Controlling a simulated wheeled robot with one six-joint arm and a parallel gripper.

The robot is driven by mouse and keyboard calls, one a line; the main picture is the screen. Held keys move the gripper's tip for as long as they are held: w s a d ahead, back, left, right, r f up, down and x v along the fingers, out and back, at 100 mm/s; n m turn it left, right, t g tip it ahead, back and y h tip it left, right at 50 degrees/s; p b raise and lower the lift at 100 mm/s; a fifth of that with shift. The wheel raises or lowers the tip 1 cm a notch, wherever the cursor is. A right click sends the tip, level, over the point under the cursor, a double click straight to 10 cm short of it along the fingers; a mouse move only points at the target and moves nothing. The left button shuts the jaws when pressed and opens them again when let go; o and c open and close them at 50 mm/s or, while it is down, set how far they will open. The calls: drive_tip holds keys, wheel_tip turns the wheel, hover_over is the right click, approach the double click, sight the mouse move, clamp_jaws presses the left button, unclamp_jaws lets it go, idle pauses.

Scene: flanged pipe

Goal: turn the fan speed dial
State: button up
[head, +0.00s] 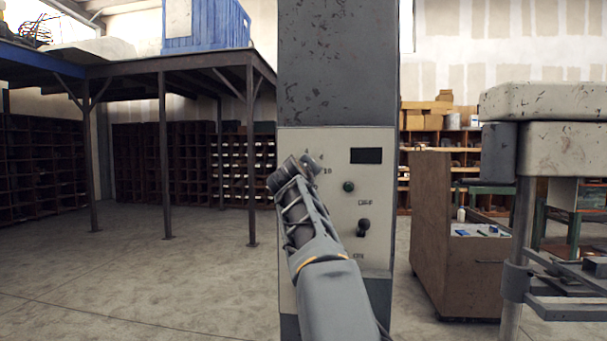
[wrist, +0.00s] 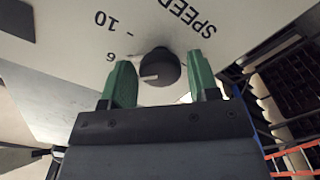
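The fan speed dial (wrist: 160,67) is a dark round knob with a pale mark on its left side, on a light panel. In the wrist view the marks 10 and 6 and the word SPEED show around it. My gripper (wrist: 161,62) is open, with one green finger on each side of the dial. A gap shows on the right; the left finger looks very close to the dial, and I cannot tell whether it touches. In the head view my gripper (head: 294,174) is in front of the upper left of the control panel (head: 375,210) and hides the dial.
A brown cabinet (head: 432,230) and a grey machine (head: 545,110) stand to the right. The floor (head: 150,275) at left is clear.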

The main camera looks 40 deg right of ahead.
drive_tip(key=shift+o, duration=1)
drive_tip(key=shift+s+a, duration=0.1)
drive_tip(key=b+v, duration=0.4)
drive_tip(key=v, duration=0.9)
drive_tip(key=shift+s+a, duration=0.2)
drive_tip(key=shift+s, duration=0.05)
